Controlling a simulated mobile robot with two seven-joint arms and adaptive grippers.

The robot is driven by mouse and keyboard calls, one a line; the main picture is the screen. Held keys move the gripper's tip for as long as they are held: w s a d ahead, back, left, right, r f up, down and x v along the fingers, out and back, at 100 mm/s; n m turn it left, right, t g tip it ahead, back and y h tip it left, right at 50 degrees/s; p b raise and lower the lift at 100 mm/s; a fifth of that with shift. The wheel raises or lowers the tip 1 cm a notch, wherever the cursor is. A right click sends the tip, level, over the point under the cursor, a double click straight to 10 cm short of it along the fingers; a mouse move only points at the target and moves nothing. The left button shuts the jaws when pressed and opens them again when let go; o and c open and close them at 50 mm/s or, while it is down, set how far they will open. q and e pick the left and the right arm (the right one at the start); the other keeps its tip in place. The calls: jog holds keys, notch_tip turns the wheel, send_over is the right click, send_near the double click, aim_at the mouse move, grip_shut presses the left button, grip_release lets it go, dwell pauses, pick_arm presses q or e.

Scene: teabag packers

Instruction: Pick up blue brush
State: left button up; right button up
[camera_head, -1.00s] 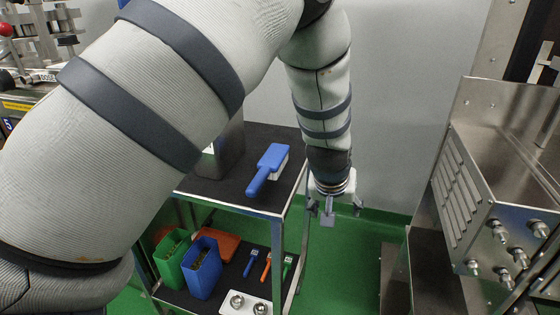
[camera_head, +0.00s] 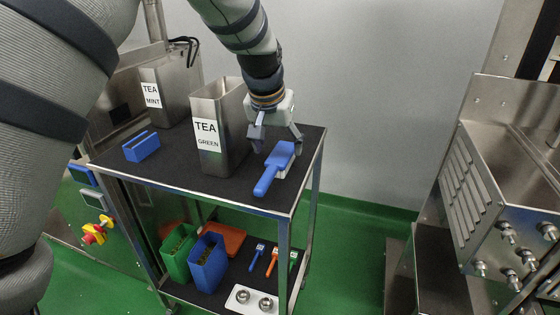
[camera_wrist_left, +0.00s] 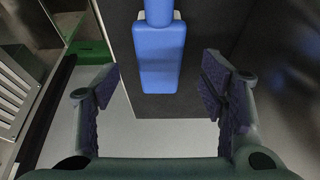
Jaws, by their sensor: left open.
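The blue brush (camera_head: 272,172) lies on the black top shelf of a metal cart, near its right front edge, with its handle toward the front. My left gripper (camera_head: 277,140) is open and hovers right at the broad end of the brush, with a finger to each side. In the left wrist view, the blue brush (camera_wrist_left: 159,58) shows centred at the top, between and beyond the open fingers of my left gripper (camera_wrist_left: 160,88). No contact between fingers and brush can be made out. My right gripper is not in view.
A steel TEA GREEN container (camera_head: 222,130) stands just left of the brush, with a TEA MINT container (camera_head: 165,90) behind it. A small blue holder (camera_head: 142,148) sits farther left. The lower shelf holds green (camera_head: 177,257) and blue bins (camera_head: 207,265). Steel machinery (camera_head: 490,190) stands right.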

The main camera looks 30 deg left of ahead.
aim_at(280, 154)
pick_arm(q)
jog(key=x, duration=0.4)
jog(key=shift+w+f, duration=0.15)
jog(key=shift+f, duration=0.15)
jog(key=shift+r, duration=0.15)
jog(key=c, duration=1.4)
jog(key=shift+c, duration=0.2)
